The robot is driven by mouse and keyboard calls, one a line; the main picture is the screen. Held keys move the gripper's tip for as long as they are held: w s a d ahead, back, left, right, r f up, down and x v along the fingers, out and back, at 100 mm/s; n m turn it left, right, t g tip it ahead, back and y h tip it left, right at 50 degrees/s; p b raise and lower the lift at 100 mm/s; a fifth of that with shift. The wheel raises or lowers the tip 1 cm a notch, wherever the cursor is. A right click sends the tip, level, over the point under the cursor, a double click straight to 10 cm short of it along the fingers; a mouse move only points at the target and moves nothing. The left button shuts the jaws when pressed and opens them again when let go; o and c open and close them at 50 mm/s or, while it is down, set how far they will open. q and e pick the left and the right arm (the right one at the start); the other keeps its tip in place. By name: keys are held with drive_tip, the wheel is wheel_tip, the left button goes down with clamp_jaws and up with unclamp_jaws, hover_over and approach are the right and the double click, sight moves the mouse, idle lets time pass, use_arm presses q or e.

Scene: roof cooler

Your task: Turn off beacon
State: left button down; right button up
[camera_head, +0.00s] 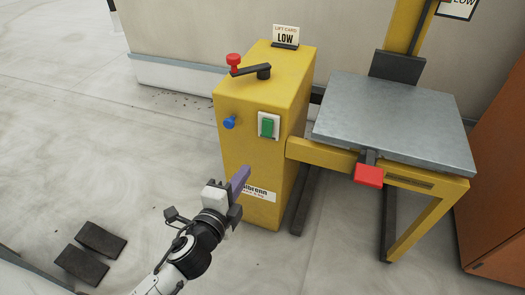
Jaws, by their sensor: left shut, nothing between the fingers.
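A yellow cabinet (243,128) stands in the middle of the view. On its front are a green rocker switch (267,127) in a white frame and, left of it, a blue knob (230,122). On its top is a black crank lever (252,71) with a red knob (234,62). I cannot tell a lit beacon anywhere in view. My left gripper (240,178) is shut and empty, in front of the cabinet's lower face, below the switch and knob. It partly hides a white label (260,192). My right gripper is not in view.
Right of the cabinet is a lift with a grey platform (400,118), a yellow frame and a red pedal (368,176). A "LOW" card (286,36) stands on the cabinet. An orange-brown cabinet (500,190) is at the far right. Floor at left is mostly clear.

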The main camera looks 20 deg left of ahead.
sight(267, 134)
use_arm(q)
drive_tip(key=shift+w+r+m+t, duration=0.3)
drive_tip(key=shift+w+r+m, duration=0.15)
drive_tip(key=shift+r+m, duration=0.1)
drive_tip(key=w, duration=0.4)
drive_tip(key=w+f+b, duration=0.1)
drive_tip(key=w, duration=0.3)
drive_tip(key=w+f+b, duration=0.1)
drive_tip(key=w, duration=0.4)
drive_tip(key=shift+d+f, duration=0.15)
drive_tip(key=shift+d, duration=0.1)
drive_tip(key=shift+w, duration=0.4)
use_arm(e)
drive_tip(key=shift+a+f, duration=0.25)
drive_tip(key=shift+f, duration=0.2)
